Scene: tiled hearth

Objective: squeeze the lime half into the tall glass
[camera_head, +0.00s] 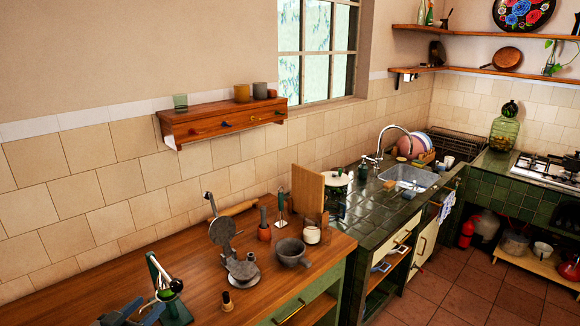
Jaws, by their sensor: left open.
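A hand press (153,272) with a green and pale lever stands at the lower left of the wooden counter. A small dark green piece (176,287) shows at its head; I cannot tell if it is the lime half. A dark green glass-like vessel (178,314) is just below the head, cut off by the lower edge. My left gripper (145,312) is open at the bottom left, close beside the press; I cannot tell whether it touches it. My right gripper is out of view.
A wall shelf (215,122) hangs above. The counter's left part is clear.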

